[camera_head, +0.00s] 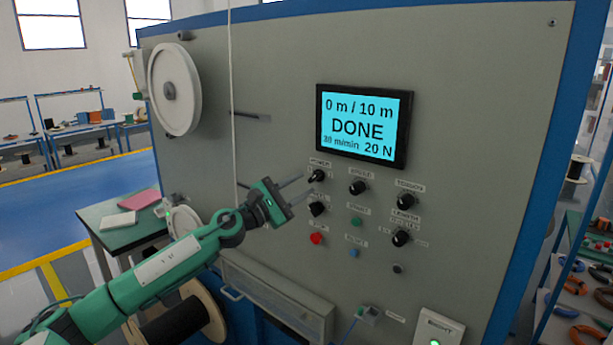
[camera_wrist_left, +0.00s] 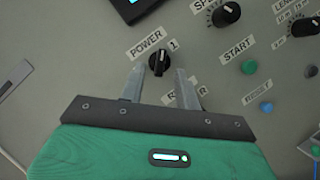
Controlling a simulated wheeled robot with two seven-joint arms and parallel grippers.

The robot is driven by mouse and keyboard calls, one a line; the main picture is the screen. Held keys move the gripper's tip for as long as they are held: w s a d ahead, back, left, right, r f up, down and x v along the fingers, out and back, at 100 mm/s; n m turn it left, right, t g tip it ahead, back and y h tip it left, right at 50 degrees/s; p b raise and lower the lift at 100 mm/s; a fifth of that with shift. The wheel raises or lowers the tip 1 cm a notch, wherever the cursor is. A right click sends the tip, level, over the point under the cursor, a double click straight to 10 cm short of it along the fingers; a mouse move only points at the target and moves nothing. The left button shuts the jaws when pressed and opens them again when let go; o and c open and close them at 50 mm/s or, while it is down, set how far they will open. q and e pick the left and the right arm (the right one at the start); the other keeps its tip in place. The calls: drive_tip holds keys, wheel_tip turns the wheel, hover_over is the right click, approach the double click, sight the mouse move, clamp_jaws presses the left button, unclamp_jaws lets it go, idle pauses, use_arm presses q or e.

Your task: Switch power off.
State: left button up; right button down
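The POWER knob (camera_head: 317,175) is a black rotary switch on the grey machine panel, below the screen. In the left wrist view the POWER knob (camera_wrist_left: 159,63) shows its grip ridge roughly upright in the picture, with a "1" mark at its upper right. My left gripper (camera_head: 297,187) is open in front of the panel. Its two fingers, also in the left wrist view (camera_wrist_left: 160,74), point at the knob, one on each side of its lower part. I cannot tell whether they touch it. My right gripper is not in view.
The screen (camera_head: 361,125) reads "0 m / 10 m", "DONE" and "20 N". Other knobs, a green START button (camera_head: 356,222) and a red button (camera_head: 317,238) sit close by. A white spool (camera_head: 174,88) is at left, with a cable (camera_head: 232,100) hanging beside it.

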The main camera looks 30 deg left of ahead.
sight(316, 177)
use_arm(q)
drive_tip(key=shift+p+x, duration=0.4)
drive_tip(key=shift+x, duration=0.45)
drive_tip(key=shift+w+d+r, duration=0.1)
drive_tip(key=shift+w+d, duration=0.05)
drive_tip(key=shift+w, duration=0.2)
drive_tip(key=shift+c, duration=0.6)
clamp_jaws()
